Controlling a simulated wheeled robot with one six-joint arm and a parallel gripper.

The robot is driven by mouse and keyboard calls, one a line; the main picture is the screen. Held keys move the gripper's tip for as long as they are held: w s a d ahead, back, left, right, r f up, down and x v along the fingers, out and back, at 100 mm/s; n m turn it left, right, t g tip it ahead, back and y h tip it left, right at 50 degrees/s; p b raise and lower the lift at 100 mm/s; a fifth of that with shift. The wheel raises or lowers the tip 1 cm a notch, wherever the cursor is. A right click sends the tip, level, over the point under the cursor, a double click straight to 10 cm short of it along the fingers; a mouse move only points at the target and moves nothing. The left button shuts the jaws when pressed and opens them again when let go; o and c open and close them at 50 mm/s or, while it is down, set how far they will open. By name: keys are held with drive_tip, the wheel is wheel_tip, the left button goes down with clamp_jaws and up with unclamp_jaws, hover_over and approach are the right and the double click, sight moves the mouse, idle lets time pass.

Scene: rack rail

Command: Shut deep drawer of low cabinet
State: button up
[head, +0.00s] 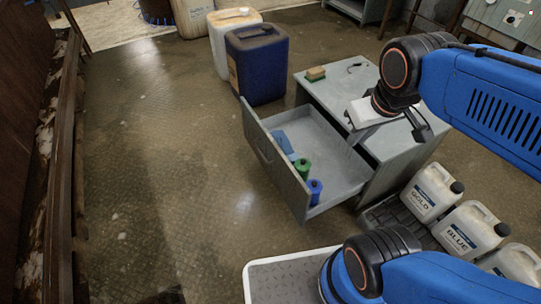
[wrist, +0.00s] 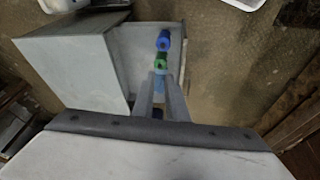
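The low cabinet (head: 345,88) is grey, and its deep drawer (head: 275,165) stands pulled far out toward the left in the head view. Inside, along the front panel, lie a blue cloth-like item (head: 284,142), a green roll (head: 302,168) and a blue roll (head: 315,190). My gripper (head: 360,138) hangs over the drawer's inner part, close to the cabinet body. In the wrist view, its two fingers (wrist: 160,78) are apart with a narrow empty gap between them. The drawer (wrist: 132,42) and cabinet top (wrist: 72,70) show beyond. The handle is not clearly visible.
A blue canister (head: 256,65) and a white canister (head: 233,30) stand behind the drawer. Several labelled jugs (head: 432,195) stand on a dark pallet right of the cabinet. A sponge (head: 316,74) lies on the cabinet top. The floor (head: 160,170) left of the drawer is clear.

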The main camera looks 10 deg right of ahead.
drive_tip(key=w+a+f+n, duration=0.1)
drive_tip(key=w, duration=0.1)
drive_tip(key=w+a+f+n+g+h, duration=0.1)
drive_tip(key=w+n, duration=0.1)
drive_tip(key=w, duration=0.1)
drive_tip(key=w+a+f+n+g, duration=0.1)
drive_tip(key=w+a+n, duration=0.1)
drive_tip(key=w, duration=0.1)
drive_tip(key=shift+h, duration=0.4)
clamp_jaws()
drive_tip(key=w+a+f+n+h, duration=0.2)
drive_tip(key=w+a+f+n, duration=0.25)
drive_tip(key=a+f, duration=0.3)
drive_tip(key=w+a+f+n+t+h, duration=0.1)
drive_tip(key=w+a+f+n+h, duration=0.35)
drive_tip(key=a, duration=0.45)
drive_tip(key=w+a+f+n, duration=0.3)
drive_tip(key=a+f+n, duration=0.3)
drive_tip(key=a+f, duration=0.25)
approach(278, 153)
wheel_tip(278, 153, down, 4)
drive_tip(key=d, duration=0.2)
drive_tip(key=shift+w+d+f, duration=0.25)
drive_tip(key=shift+w+d, duration=0.45)
drive_tip(key=shift+d, duration=0.1)
